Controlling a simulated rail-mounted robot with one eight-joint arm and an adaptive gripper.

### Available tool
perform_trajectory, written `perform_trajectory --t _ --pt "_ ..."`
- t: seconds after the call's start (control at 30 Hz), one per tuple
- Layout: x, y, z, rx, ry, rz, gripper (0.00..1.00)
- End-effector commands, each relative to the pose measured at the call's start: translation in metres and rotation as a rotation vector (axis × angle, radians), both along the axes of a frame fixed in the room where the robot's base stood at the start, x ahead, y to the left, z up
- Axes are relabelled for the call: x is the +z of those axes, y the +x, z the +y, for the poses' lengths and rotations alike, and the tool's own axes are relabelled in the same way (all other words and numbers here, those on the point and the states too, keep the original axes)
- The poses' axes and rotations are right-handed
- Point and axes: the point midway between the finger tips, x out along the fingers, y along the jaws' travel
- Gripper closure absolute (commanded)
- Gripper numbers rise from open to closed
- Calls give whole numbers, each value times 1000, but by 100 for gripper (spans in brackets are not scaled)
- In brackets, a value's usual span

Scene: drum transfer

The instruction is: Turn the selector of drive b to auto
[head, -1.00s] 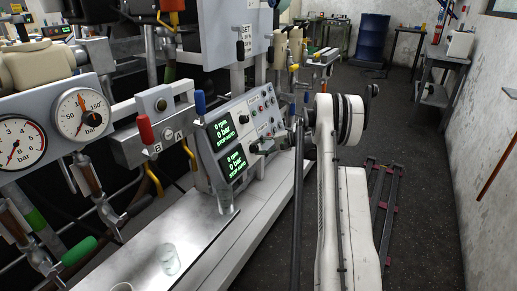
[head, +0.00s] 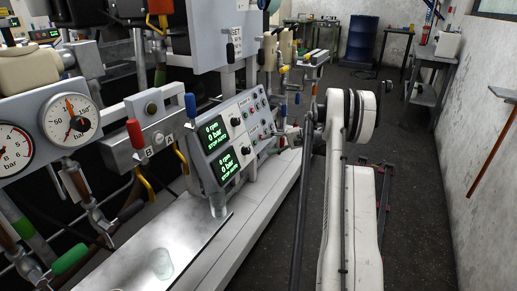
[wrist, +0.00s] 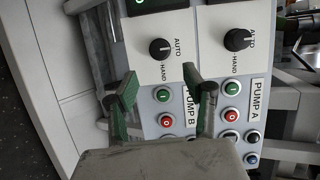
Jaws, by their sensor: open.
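The grey control console (head: 226,178) shows in the head view with two green-lit displays. Each display has a black selector knob beside it, the upper one (head: 235,122) and the lower one (head: 245,150). In the wrist view a left knob (wrist: 160,48) and a right knob (wrist: 238,40) each sit on a white plate marked AUTO and HAND. The pointer directions are too small to judge surely. My gripper (wrist: 160,78) is open and empty, its fingertips below and to either side of the left knob in the picture. Contact is not visible.
Green and red buttons labelled PUMP B (wrist: 190,128) and PUMP A (wrist: 259,101) lie near the fingers. Red and blue valve handles stand left of the console. The floor aisle (head: 415,215) at right is largely clear.

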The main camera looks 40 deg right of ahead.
Motion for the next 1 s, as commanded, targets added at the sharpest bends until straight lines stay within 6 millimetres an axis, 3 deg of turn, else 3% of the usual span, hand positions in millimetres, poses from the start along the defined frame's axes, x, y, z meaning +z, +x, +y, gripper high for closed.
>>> perform_trajectory --t 0.3,1.0 --pt "10 -22 -18 0 1 1 54" --pt "11 -22 -19 0 0 0 54"
